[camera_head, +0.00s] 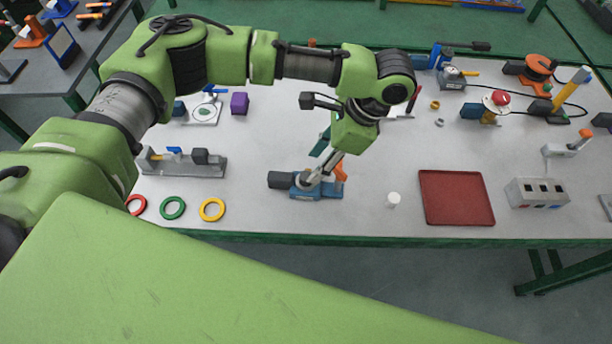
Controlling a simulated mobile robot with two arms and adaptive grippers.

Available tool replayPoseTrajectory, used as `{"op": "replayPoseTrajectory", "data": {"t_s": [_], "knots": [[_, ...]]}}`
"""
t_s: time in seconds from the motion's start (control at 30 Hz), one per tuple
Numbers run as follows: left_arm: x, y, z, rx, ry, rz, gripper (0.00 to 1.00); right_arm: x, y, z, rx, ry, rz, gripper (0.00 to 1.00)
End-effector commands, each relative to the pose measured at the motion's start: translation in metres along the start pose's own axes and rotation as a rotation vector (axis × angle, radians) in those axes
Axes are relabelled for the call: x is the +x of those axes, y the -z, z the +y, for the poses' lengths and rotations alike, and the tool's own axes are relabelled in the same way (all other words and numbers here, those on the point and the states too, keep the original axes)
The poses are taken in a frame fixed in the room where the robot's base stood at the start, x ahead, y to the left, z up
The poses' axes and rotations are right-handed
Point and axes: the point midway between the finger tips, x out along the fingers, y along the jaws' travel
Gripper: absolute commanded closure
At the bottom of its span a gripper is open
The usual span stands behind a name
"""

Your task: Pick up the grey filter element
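My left gripper (324,172) reaches down over a small blue device (318,192) near the front middle of the table. The device has a dark cylinder on its left side and an orange part on its right. A small grey round piece (309,178) shows on top of the device, right at the fingertips; I take it to be the grey filter element. The fingers partly hide it, and I cannot tell whether they are closed on it. My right gripper is not in view.
A small white cylinder (393,199) and a red tray (456,198) lie to the right. Red, green and yellow rings (211,210) lie at front left. A grey fixture (183,164) and purple cube (239,103) stand left. A grey box (537,193) stands at the right.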

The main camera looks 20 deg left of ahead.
Motion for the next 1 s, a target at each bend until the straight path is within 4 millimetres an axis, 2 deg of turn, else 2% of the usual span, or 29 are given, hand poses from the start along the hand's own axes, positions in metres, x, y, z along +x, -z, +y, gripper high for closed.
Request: {"op": "replayPoseTrajectory", "data": {"t_s": [0.13,0.4,0.67,0.7,0.8,0.83,1.0], "knots": [[0.012,0.0,0.0,0.0,-0.002,-0.002,0.6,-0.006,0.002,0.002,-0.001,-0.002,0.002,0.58],[0.049,0.002,-0.002,0.001,-0.001,-0.002,0.6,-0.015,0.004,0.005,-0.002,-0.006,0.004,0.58],[0.054,0.003,-0.002,0.001,0.0,0.001,0.6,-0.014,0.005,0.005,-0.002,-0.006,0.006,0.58],[0.054,0.003,-0.002,0.001,0.0,0.001,0.63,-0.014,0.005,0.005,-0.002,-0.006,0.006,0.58],[0.054,0.003,-0.002,0.001,0.0,0.001,0.89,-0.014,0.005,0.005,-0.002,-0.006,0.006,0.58],[0.053,0.003,-0.002,0.001,0.0,0.001,0.91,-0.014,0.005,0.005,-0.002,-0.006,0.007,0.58],[0.053,0.003,-0.002,0.001,0.0,0.001,0.92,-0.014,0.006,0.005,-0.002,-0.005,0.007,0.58]]}}
